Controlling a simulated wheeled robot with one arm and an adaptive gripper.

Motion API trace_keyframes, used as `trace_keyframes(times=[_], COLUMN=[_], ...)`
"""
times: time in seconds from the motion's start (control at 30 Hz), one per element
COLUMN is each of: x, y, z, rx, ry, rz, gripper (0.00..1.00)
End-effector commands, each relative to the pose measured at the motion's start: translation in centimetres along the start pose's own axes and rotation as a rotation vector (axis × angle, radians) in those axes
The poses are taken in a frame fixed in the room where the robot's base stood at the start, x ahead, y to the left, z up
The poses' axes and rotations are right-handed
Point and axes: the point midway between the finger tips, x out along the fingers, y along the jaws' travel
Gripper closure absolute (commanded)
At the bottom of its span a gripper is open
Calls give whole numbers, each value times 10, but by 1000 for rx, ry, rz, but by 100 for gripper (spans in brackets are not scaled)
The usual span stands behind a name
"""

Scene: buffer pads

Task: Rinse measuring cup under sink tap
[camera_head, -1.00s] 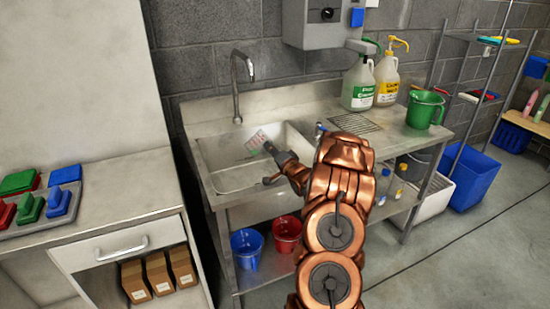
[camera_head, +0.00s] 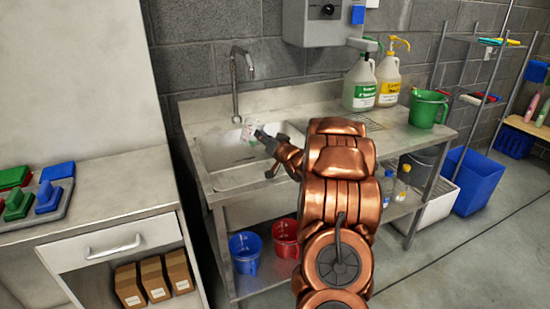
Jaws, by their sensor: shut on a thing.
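The cup is partly hidden by the gripper and small in view. It is just below and slightly right of the spout of the sink tap (camera_head: 236,82), a tall grey gooseneck on the back rim. I cannot tell whether water is running. The steel sink (camera_head: 235,175) is empty as far as I see; my arm hides its right side.
Two pump jugs (camera_head: 358,84) and a green pitcher (camera_head: 428,108) stand on the counter to the right. A blue bucket (camera_head: 245,252) and a red bucket (camera_head: 285,237) sit on the shelf below. A side counter (camera_head: 110,190) with colored pads stands at left.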

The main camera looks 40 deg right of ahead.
Motion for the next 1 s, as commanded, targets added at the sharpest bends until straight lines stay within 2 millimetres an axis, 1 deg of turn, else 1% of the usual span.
trace_keyframes(times=[0.03, 0.17, 0.27, 0.4, 0.6, 0.8, 1.0], x=[0, 0, 1, 2, 2, 2, 2], y=[0, -4, -12, -20, -24, -29, -30], z=[6, 11, 8, 9, 16, 18, 18], rx=[-25, -91, -159, -251, -345, -407, -428], ry=[-1, -5, -9, -19, -28, -31, -33], rz=[-2, -1, -2, 0, 1, 1, 1], gripper=[100, 100, 100, 100, 100, 100, 100])
